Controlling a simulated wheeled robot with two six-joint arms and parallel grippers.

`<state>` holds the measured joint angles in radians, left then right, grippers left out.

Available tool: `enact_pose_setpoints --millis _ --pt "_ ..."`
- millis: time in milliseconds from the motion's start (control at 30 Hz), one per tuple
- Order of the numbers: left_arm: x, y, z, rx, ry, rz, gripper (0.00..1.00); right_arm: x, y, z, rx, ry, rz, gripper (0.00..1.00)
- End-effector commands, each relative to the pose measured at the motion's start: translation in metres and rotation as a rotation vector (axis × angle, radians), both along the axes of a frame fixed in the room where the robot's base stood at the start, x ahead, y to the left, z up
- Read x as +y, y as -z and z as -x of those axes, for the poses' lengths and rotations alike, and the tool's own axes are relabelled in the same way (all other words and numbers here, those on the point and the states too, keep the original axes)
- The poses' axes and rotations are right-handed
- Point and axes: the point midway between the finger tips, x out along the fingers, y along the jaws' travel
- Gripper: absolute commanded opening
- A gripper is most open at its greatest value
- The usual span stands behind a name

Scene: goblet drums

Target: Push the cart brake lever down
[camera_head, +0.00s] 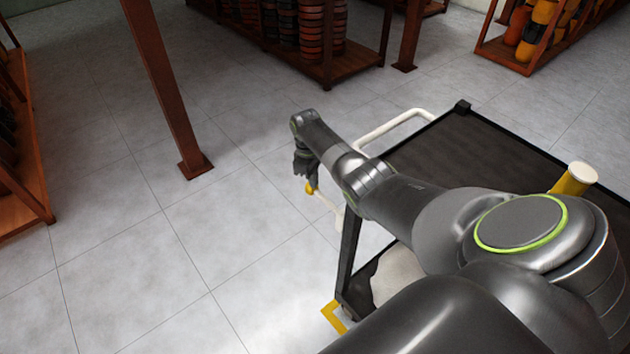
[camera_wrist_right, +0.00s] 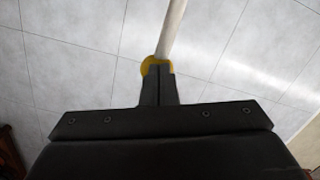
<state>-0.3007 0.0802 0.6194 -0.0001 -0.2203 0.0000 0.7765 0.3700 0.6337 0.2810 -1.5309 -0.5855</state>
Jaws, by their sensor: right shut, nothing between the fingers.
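The cart (camera_head: 470,150) has a dark top and black frame and stands at the right in the head view. Its brake lever (camera_head: 327,203) is a cream rod with a yellow knob, sticking out from the cart's left side. The lever slopes up toward the knob. My right gripper (camera_head: 308,181) points down at the knob, fingers shut and empty. In the right wrist view the shut fingers (camera_wrist_right: 157,78) overlap the yellow knob (camera_wrist_right: 152,63), with the rod (camera_wrist_right: 173,28) running away beyond it. I cannot tell whether they touch. My left gripper is out of view.
A yellow drum with a cream top (camera_head: 574,179) is at the cart's right. A cream handle (camera_head: 395,128) is at its far side. A rusty post (camera_head: 165,90) and shelves with drums (camera_head: 285,40) stand behind. The tiled floor (camera_head: 150,270) at the left is clear.

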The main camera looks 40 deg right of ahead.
Motion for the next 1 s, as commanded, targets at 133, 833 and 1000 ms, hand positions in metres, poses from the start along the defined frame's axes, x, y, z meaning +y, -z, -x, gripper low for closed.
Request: enact_pose_setpoints --millis 133,833,1000 --pt "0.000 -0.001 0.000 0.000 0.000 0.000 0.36 0.000 -0.002 -0.001 -0.002 -0.001 0.000 0.00" --pt "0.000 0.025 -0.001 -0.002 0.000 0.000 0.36 0.014 -0.013 -0.029 -0.004 -0.001 0.000 0.00" --pt "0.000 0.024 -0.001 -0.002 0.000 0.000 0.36 0.014 -0.014 -0.029 -0.005 -0.001 -0.001 0.00"
